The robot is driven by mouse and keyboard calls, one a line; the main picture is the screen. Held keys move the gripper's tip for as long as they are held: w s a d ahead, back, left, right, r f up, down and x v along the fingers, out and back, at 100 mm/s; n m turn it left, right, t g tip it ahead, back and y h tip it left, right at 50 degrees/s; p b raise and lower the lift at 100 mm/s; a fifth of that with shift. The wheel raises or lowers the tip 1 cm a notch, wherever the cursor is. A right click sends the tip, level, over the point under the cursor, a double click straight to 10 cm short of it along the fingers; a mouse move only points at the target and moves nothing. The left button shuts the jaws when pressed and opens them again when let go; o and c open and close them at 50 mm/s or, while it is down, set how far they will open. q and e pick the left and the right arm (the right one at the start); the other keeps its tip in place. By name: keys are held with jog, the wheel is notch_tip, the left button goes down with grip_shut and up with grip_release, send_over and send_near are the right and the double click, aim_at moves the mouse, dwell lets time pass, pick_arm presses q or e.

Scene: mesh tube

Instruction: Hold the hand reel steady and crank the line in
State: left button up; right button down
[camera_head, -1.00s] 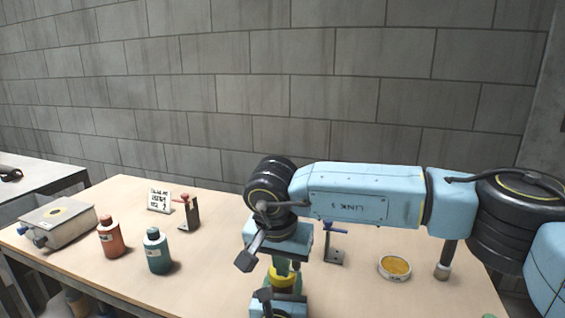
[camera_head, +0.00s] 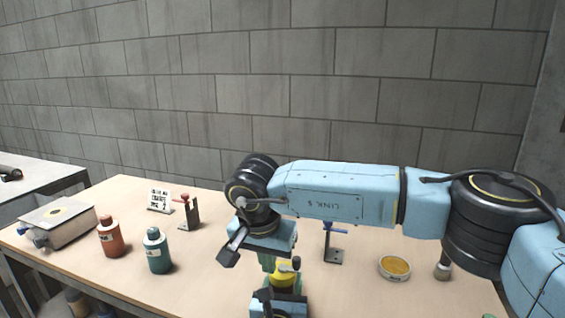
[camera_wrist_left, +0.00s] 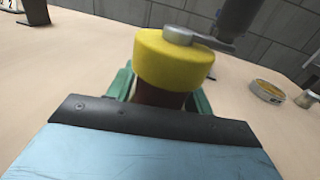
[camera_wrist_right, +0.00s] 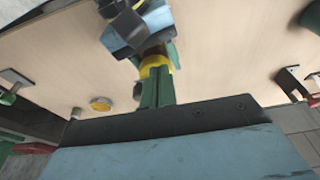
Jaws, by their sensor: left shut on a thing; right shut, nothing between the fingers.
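The hand reel has a yellow drum (camera_head: 284,277), which also shows in the left wrist view (camera_wrist_left: 174,62). A grey crank arm (camera_wrist_left: 190,38) lies across its top, with a dark upright knob (camera_wrist_left: 238,14) at its right end. My left gripper (camera_wrist_left: 160,92) is shut on the reel's dark red handle below the drum, green fingers on either side. My right gripper (camera_head: 267,263) points down just left of the knob, its green fingers closed and empty. In the right wrist view its fingers (camera_wrist_right: 157,88) partly hide the yellow drum (camera_wrist_right: 152,66). No line can be made out.
An orange bottle (camera_head: 111,238), a teal bottle (camera_head: 157,252), a small sign (camera_head: 159,200) and a red-topped stand (camera_head: 189,212) are left. A metal box (camera_head: 58,226) is far left. A blue-topped stand (camera_head: 334,245) and round dish (camera_head: 394,268) are right.

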jog(key=shift+w+a, duration=0.15)
dwell(0.6)
jog(key=shift+s+a+r, duration=0.1)
jog(key=shift+s+a, duration=0.15)
jog(key=shift+s, duration=0.1)
jog(key=v, duration=0.3)
jog(key=w+v, duration=0.1)
jog(key=v, duration=0.1)
jog(key=shift+d+r, duration=0.15)
jog(key=shift+r, duration=0.35)
pick_arm(q)
jog(key=o, duration=1.1)
jog(key=shift+o, duration=0.2)
